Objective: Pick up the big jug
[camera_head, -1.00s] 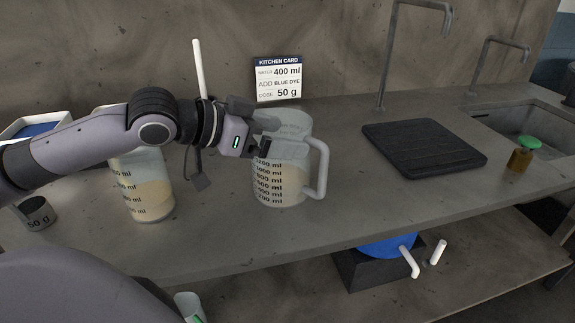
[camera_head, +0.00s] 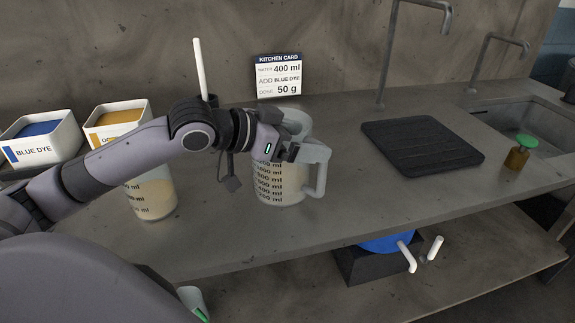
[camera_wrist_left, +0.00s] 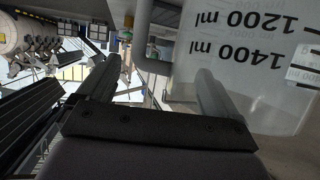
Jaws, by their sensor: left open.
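The big jug (camera_head: 280,186) is a clear measuring jug with black ml marks, a pale handle on its right side and pale yellowish contents. It stands upright on the grey counter. My left gripper (camera_head: 305,152) is open at the jug's upper right, near the top of the handle, and hides part of the rim. In the left wrist view the jug wall (camera_wrist_left: 250,60) fills the right, and the handle (camera_wrist_left: 146,45) shows beyond the gap between the open fingers (camera_wrist_left: 155,85). Contact cannot be told.
A second clear container (camera_head: 153,197) stands left, partly behind my arm. Blue (camera_head: 42,150) and ochre (camera_head: 112,136) dye boxes are at the back left. A kitchen card (camera_head: 279,84) stands behind the jug. A black mat (camera_head: 422,145), brown bottle (camera_head: 518,158) and sink are right.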

